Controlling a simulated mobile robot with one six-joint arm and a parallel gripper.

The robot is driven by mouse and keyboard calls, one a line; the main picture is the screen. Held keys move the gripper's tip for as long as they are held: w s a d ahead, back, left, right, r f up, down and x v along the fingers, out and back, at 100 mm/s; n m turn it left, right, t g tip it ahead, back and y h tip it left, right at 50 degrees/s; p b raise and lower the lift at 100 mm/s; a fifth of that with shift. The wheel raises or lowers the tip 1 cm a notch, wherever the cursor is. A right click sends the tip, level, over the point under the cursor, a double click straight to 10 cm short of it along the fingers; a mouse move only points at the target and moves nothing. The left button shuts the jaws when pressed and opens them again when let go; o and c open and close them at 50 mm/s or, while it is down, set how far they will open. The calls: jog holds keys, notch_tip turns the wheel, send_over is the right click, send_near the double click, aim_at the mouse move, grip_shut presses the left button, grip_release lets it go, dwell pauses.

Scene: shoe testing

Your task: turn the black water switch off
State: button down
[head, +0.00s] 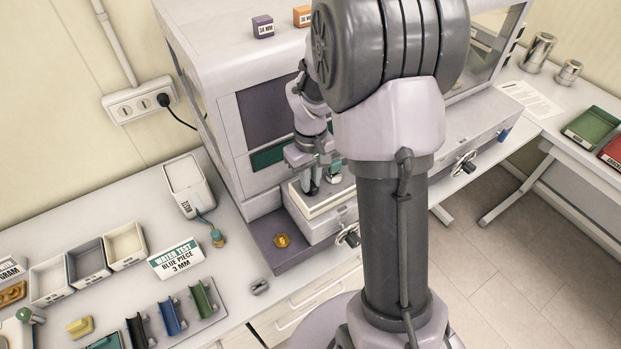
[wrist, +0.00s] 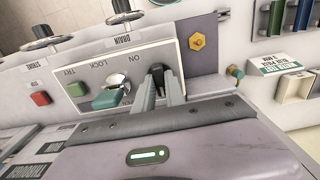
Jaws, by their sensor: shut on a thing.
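The black water switch (wrist: 158,71) stands on the light panel (wrist: 96,62) near the word ON in the wrist view. It lies between the fingertips of my gripper (wrist: 159,83), which is shut on it. The fingers hide part of the switch, so its exact setting is unclear. In the head view my gripper (head: 312,189) reaches down to the panel on the front of the machine, and the switch is hidden there.
A teal lever (wrist: 106,98) with a metal knob sits just left of the fingers. A yellow hex piece (head: 282,240) lies on the purple plate beside the panel.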

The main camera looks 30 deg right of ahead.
dwell(0.3)
jog(key=c, duration=1.4)
grip_release()
jog(key=shift+r, duration=0.1)
notch_tip(320, 180, up, 17)
jog(key=p, duration=0.2)
jog(key=shift+r+p, duration=0.15)
jog(key=shift+p, duration=0.2)
